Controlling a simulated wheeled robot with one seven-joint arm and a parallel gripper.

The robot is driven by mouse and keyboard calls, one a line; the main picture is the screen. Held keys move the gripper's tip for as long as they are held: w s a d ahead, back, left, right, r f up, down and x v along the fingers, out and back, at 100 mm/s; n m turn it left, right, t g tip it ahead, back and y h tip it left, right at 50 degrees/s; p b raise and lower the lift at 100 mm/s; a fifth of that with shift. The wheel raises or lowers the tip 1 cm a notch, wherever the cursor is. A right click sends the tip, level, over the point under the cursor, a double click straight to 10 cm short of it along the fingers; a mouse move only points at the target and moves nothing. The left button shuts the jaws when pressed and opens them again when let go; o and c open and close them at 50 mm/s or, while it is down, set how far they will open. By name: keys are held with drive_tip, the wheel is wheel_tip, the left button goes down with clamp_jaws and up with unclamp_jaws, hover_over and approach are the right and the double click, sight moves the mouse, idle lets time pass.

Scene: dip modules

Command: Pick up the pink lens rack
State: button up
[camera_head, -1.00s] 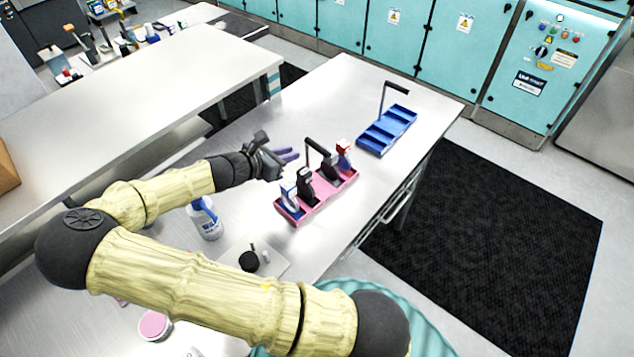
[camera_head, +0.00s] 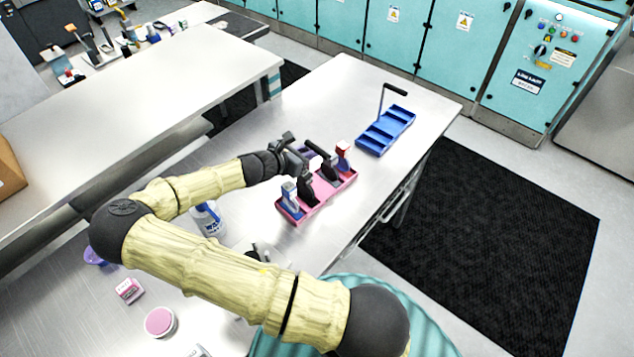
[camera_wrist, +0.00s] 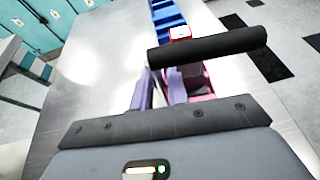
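The pink lens rack (camera_head: 318,201) stands on the metal bench, with a black bar handle (camera_head: 321,153) raised above it. It carries a blue-and-white piece (camera_head: 290,196), dark pieces and a red-topped piece (camera_head: 342,155). My gripper (camera_head: 297,150) is just left of the handle, above the rack's far side, and its two fingers look spread with nothing between them. In the wrist view the handle (camera_wrist: 207,48) crosses in front of my gripper, and only a little pink of the rack (camera_wrist: 203,98) shows below it.
A blue rack (camera_head: 386,130) with its own handle stands farther back on the bench. A white bottle (camera_head: 210,219) stands to the left, partly behind my arm. A pink-lidded jar (camera_head: 160,322) is in front.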

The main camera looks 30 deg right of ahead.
drive_tip(key=shift+x, duration=0.85)
clamp_jaws()
idle(1.1)
